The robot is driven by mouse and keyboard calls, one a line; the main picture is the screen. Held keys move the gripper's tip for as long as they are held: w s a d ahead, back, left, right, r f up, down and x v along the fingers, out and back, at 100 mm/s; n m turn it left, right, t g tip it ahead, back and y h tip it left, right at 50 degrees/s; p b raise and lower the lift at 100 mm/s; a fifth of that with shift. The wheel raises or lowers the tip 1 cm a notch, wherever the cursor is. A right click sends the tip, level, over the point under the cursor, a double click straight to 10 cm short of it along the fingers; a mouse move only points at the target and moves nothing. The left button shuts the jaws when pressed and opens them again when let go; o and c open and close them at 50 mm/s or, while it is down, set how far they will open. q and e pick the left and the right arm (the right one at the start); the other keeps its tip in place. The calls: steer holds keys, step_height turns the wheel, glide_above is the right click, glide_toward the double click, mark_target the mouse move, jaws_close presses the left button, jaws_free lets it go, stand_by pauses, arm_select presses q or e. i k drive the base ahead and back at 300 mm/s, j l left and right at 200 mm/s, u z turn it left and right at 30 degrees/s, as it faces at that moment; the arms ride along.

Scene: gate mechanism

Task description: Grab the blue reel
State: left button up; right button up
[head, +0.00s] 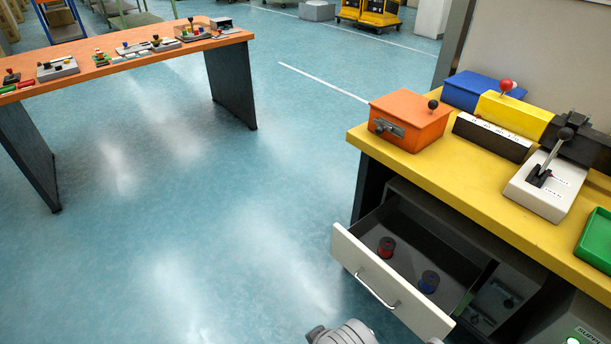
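The drawer has a pale front with a metal handle. A grey-white part of my own arm shows at the bottom edge, just in front of the drawer. No gripper fingers show, so I cannot tell what either gripper holds.
The yellow bench (435,170) carries an orange box (408,118), a blue box (470,88), a yellow box (513,112), a lever unit (545,185) and a green tray (598,240). An orange table (130,62) with small devices stands at back left. The floor between is clear.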

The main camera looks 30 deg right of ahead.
mark_target(430, 280)
steer(key=i+j, duration=0.1)
steer(key=i, duration=0.7)
steer(key=i+j+z, duration=0.1)
steer(key=i, duration=0.7)
steer(key=i+z, duration=0.3)
steer(key=z, duration=0.15)
steer(key=i+z, duration=0.35)
steer(key=z, duration=0.15)
steer(key=i+j+z, duration=0.1)
steer(key=i+z, duration=0.15)
steer(key=z, duration=0.2)
steer(key=i+z, duration=0.15)
steer(key=z, duration=0.25)
steer(key=i+z, duration=0.15)
steer(key=z, duration=0.3)
steer(key=i+z, duration=0.1)
steer(key=z, duration=0.3)
steer(key=i+j+z, duration=0.1)
steer(key=z, duration=0.35)
steer(key=i+j+z, duration=0.25)
steer(key=i+z, duration=0.2)
steer(key=i+j+z, duration=0.3)
steer(key=z, duration=0.2)
steer(key=j, duration=0.05)
